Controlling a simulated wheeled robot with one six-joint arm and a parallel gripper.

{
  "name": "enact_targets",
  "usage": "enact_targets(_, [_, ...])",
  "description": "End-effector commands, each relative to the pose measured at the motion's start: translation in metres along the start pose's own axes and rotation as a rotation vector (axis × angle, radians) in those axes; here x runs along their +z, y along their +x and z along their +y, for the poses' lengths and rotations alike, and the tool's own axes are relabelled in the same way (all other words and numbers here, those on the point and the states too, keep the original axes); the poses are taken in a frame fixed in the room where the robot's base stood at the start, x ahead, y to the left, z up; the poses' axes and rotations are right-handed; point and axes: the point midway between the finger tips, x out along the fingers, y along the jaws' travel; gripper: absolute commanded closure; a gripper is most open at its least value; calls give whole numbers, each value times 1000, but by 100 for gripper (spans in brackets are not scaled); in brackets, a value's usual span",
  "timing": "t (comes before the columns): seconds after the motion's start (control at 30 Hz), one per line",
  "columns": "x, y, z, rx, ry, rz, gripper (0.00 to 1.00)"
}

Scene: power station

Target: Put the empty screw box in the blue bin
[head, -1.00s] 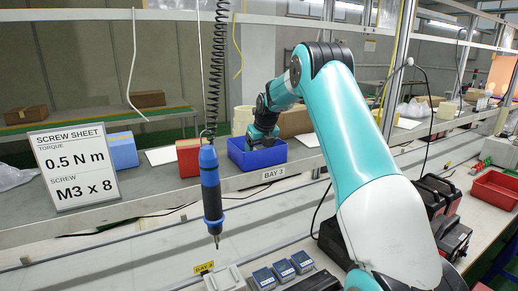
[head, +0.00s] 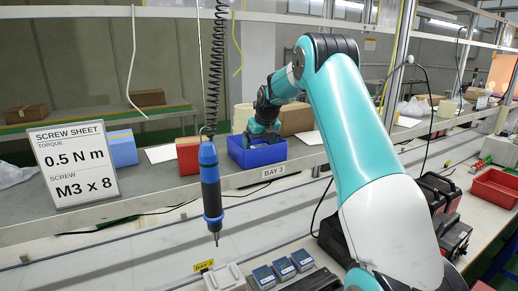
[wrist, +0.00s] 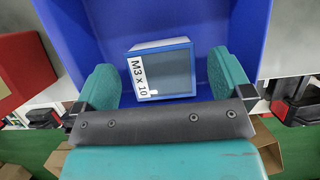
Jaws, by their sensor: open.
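The blue bin (head: 270,158) stands on the shelf above the BAY 3 label in the head view. It surrounds the box in the wrist view (wrist: 90,25). A small box (wrist: 165,75) with a blue rim, a grey inside that looks empty, and a white M3 x 10 label lies inside the bin. My gripper (wrist: 162,78) is open, with one teal finger on each side of the box and visible gaps between. In the head view my gripper (head: 262,132) reaches down into the bin. The box is hidden there.
A red box (head: 188,157) and a blue box (head: 122,150) stand left of the bin. Cardboard boxes (head: 296,119) stand behind it. A blue screwdriver (head: 211,190) hangs on a coiled cord in front of the shelf. A SCREW SHEET sign (head: 73,165) stands at left.

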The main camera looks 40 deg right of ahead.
Motion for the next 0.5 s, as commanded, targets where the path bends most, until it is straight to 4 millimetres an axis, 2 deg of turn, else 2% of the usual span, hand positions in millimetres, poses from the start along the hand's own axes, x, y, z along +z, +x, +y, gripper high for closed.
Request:
enact_targets(0.37, [1, -82, -1, -1, 0, -3, 3])
enact_targets(0.5, [0, -96, 0, 0, 0, 0, 3])
